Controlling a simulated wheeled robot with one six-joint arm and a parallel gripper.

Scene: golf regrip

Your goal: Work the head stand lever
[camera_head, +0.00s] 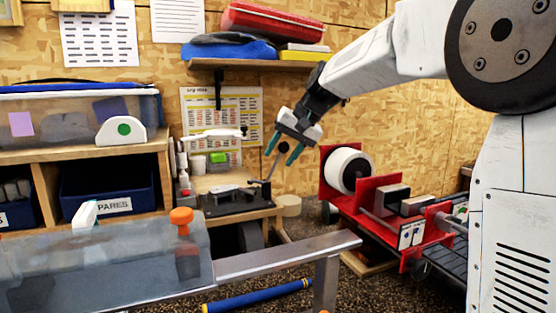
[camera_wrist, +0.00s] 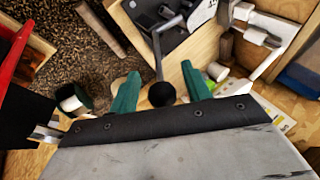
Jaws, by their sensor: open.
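The head stand is a black base (camera_head: 236,202) with grey metal parts on a small wooden bench. It shows at the top of the wrist view (camera_wrist: 147,12). Its lever (camera_wrist: 157,55) is a thin grey rod ending in a black ball knob (camera_wrist: 162,94). In the head view the lever rod (camera_head: 267,175) rises at the stand's right side, and the knob (camera_head: 284,146) shows between the fingers. My gripper (camera_head: 282,152) is open with green fingers. In the wrist view the knob is between the open fingers (camera_wrist: 160,78), near the palm; I cannot tell whether anything touches it.
A red machine with a white roll (camera_head: 347,170) stands right of the bench. Bottles (camera_head: 182,170) and a white clamp-like part (camera_head: 215,134) are at the bench's back left. A shelf (camera_head: 250,64) hangs above. A metal rail (camera_head: 285,260) crosses in front.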

